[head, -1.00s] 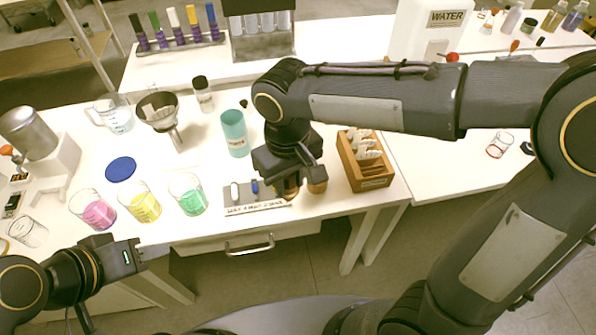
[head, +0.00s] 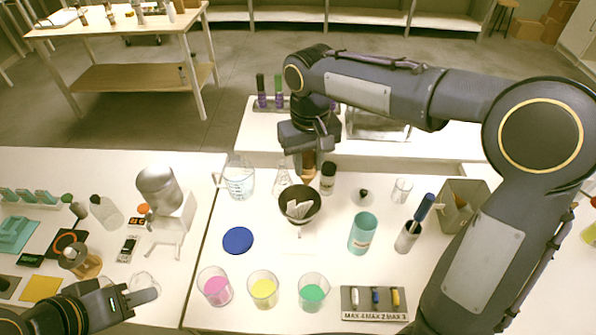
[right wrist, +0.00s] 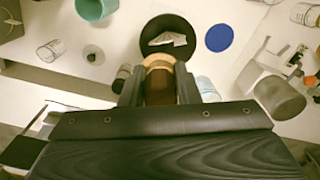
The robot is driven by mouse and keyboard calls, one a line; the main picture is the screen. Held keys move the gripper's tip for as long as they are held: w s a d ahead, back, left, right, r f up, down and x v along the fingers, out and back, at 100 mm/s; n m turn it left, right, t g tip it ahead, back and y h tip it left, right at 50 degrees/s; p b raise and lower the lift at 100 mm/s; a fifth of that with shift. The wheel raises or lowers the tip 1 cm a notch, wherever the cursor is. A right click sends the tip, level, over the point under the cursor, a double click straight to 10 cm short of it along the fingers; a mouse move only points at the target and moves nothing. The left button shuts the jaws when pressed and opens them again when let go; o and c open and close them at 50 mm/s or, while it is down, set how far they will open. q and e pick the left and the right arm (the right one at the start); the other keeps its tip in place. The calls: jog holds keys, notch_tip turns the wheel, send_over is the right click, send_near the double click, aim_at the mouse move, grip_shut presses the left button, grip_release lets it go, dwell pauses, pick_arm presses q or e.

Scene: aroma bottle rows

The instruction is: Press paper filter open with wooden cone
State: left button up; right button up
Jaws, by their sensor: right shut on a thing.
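The white paper filter (head: 299,209) sits folded inside a black funnel (head: 313,196) in the middle of the table; both also show in the right wrist view, the paper (right wrist: 168,40) in the dark funnel (right wrist: 188,28). My right gripper (head: 309,150) is shut on the brown wooden cone (head: 309,164), just behind the funnel and apart from the paper. In the right wrist view the cone (right wrist: 160,82) is between the fingers, beside the funnel rim. The cone's tip is hidden. My left gripper (head: 140,296) is at the lower left, away from these; its finger gap is unclear.
A flask (head: 283,178), a dark-capped bottle (head: 327,179) and a beaker of clear liquid (head: 239,184) stand near the cone. Pink (head: 215,288), yellow (head: 263,291) and green (head: 312,294) beakers line the front. A turquoise cup (head: 362,234) stands right of the funnel.

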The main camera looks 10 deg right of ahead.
aim_at(305, 179)
jog(key=shift+w+a+r, duration=0.15)
jog(key=shift+w+a, duration=0.05)
jog(key=shift+w, duration=0.3)
jog(key=shift+s+f+b, duration=0.1)
jog(key=shift+f+b, duration=0.6)
jog(key=shift+b, duration=0.05)
notch_tip(305, 179, down, 5)
jog(key=b, duration=0.4)
jog(key=shift+f+b, duration=0.6)
jog(key=shift+f, duration=0.25)
jog(key=shift+f+b, duration=0.7)
jog(key=shift+f, duration=0.1)
notch_tip(305, 179, up, 10)
jog(key=p, duration=0.8)
jog(key=shift+f+p, duration=0.2)
jog(key=shift+p, duration=0.2)
jog(key=shift+f, duration=0.1)
